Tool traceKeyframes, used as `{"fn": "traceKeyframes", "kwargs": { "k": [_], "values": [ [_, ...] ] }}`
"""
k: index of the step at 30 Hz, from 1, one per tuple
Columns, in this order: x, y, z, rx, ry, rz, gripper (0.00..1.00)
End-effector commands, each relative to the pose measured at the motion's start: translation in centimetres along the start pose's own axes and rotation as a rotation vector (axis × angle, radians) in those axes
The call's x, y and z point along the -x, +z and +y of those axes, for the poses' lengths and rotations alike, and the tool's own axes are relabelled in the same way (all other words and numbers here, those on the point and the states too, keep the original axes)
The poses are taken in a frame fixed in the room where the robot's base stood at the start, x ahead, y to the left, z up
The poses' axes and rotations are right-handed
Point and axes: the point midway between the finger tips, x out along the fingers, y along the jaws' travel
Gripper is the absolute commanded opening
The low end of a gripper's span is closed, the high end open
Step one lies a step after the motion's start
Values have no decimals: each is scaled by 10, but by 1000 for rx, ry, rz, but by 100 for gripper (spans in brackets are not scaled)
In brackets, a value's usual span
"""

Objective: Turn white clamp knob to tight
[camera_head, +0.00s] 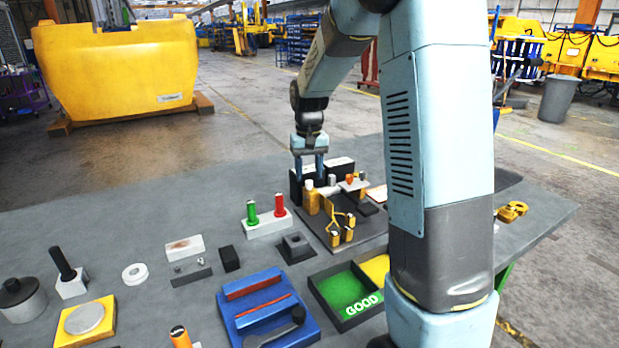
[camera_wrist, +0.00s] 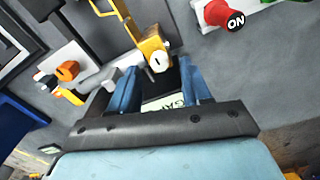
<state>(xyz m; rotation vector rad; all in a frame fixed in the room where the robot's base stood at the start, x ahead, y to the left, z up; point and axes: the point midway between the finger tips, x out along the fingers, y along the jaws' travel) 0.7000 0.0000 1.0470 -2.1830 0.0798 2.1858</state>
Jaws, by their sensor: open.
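A yellow clamp block (camera_head: 311,202) with a small white knob (camera_head: 309,184) on top stands on the dark fixture plate. In the wrist view, the white knob (camera_wrist: 160,63) has a dark mark on its face, and yellow metal shows behind it. My gripper (camera_head: 309,178) points down just above the block, its two blue fingers apart. In the wrist view, my gripper (camera_wrist: 160,72) is open with the knob between or just beyond its fingertips; I cannot tell if they touch it. The knob's setting is not readable to me.
An orange knob (camera_head: 349,178) and a pale cylinder (camera_head: 332,179) stand close right of the clamp. A dark block with a white top (camera_head: 341,162) is behind. Green and red (camera_head: 280,205) buttons sit to the left. A green GOOD tray (camera_head: 345,290) lies in front.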

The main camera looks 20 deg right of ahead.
Motion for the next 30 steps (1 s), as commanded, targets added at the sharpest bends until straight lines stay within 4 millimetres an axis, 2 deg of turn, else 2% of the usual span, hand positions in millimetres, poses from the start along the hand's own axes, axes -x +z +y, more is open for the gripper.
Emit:
{"fn": "traceKeyframes", "kwargs": {
  "k": [6,17,30],
  "values": [
    [-18,0,0,0,0,0,48],
    [-21,0,1,-1,0,1,47],
    [-21,0,1,-1,0,1,5]
  ]
}}
